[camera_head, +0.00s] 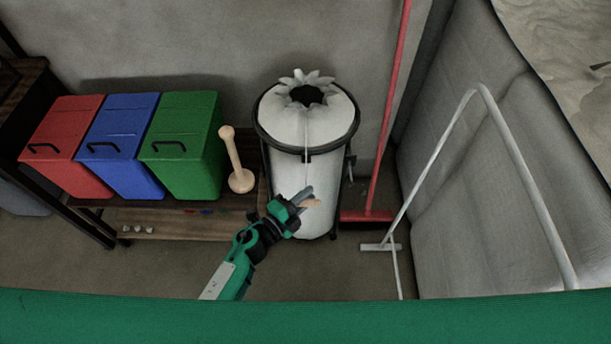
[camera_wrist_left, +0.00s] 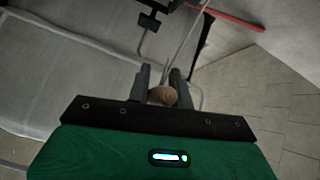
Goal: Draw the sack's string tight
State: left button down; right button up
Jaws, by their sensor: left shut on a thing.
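The white sack (camera_head: 325,185) stands upright in a black ring stand (camera_head: 352,140). Its top is gathered into a ruffled collar around a dark opening (camera_head: 306,96) that is still visible. A thin pale string (camera_head: 307,135) runs from the collar down the sack's front; it also shows in the left wrist view (camera_wrist_left: 184,42). My left gripper (camera_head: 306,197) is in front of the sack's lower part, shut on a wooden bead (camera_wrist_left: 162,96) at the string's end. In the head view the bead (camera_head: 313,203) sticks out beside the fingers. My right gripper is not in view.
A red pole (camera_head: 388,110) and a white frame (camera_head: 440,150) stand at right. Grey padded panels (camera_head: 480,150) line the right side.

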pick_arm(q)
jog(key=s, duration=0.5)
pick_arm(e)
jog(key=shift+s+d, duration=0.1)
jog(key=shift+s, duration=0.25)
pick_arm(q)
jog(key=c, duration=1.3)
grip_release()
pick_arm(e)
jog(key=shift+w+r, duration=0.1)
pick_arm(q)
jog(key=shift+a, duration=0.1)
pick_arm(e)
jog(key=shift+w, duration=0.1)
pick_arm(q)
jog(key=b+v, duration=0.2)
jog(key=v, duration=1.1)
jog(key=shift+s+a, duration=0.25)
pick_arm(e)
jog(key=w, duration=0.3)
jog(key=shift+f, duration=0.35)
